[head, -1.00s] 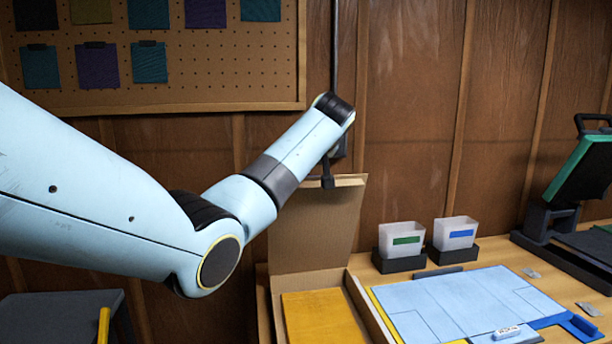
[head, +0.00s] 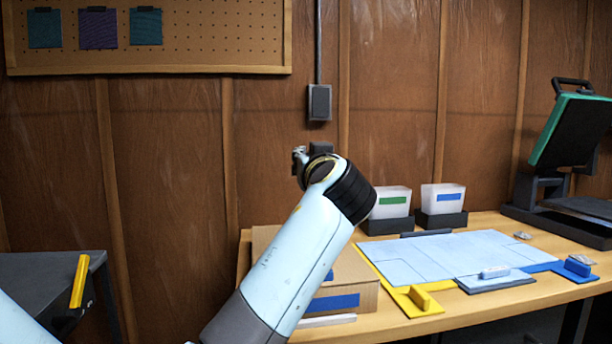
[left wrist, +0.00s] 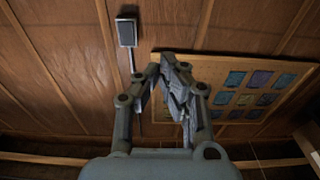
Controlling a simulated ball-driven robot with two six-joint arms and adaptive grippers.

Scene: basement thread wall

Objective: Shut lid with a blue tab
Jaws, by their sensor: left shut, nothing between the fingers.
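The cardboard box (head: 352,299) stands at the left end of the wooden bench in the head view, partly behind my left arm. Its lid (head: 345,268) lies over the top; the arm hides its middle, so I cannot tell if it is flush. A small blue tab (head: 329,276) shows beside the arm, above a blue strip (head: 334,303) on the box front. My left gripper (left wrist: 167,66) is shut and empty in the left wrist view, pointing at the wall and pegboard. In the head view its wrist is above the box. My right gripper is not in view.
Right of the box lies a pale blue panel (head: 440,258) with yellow and blue corner pieces. Behind it stand two white bins (head: 391,203) in dark holders. A green-framed press (head: 570,130) is at the far right. A grey table (head: 40,275) stands at left.

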